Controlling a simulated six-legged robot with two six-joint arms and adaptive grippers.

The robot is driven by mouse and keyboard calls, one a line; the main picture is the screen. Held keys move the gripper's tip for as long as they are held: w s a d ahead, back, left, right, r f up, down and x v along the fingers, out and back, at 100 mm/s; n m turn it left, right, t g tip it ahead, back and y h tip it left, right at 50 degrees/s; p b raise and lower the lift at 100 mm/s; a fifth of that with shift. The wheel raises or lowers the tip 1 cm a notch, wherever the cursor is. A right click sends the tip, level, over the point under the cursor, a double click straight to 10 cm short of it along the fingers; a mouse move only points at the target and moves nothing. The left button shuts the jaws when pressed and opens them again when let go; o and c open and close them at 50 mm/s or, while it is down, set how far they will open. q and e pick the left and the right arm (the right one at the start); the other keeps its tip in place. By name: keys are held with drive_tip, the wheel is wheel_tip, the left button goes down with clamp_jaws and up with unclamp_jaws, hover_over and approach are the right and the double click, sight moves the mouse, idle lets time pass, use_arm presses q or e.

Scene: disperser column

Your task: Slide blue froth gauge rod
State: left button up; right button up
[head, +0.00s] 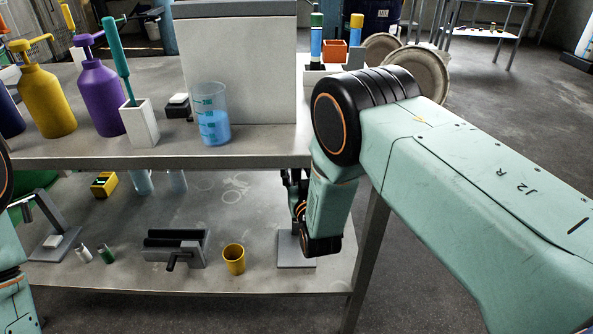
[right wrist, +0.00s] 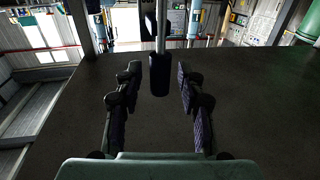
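A dark blue cylindrical grip (right wrist: 159,78) hangs at the end of a thin metal rod (right wrist: 161,35) in the right wrist view; it looks like the gauge rod. My right gripper (right wrist: 157,88) is open, with one finger on each side of the grip and a visible gap on both sides. In the head view my right gripper (head: 296,195) is mostly hidden behind my right wrist, over the lower shelf above a grey base plate (head: 296,263). The blue rod cannot be made out there. My left arm shows at the left edge; its gripper is out of view.
The upper bench (head: 250,148) carries yellow and purple pump bottles, a white holder (head: 139,122) and a beaker (head: 211,115) of blue liquid. The lower shelf (head: 120,276) holds a dark vise-like block (head: 176,247) and a yellow cup (head: 234,258). A table leg (head: 368,250) stands beside my right arm.

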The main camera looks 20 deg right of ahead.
drive_tip(key=shift+w+f, duration=0.1)
drive_tip(key=s+a, duration=0.1)
drive_tip(key=s, duration=1.1)
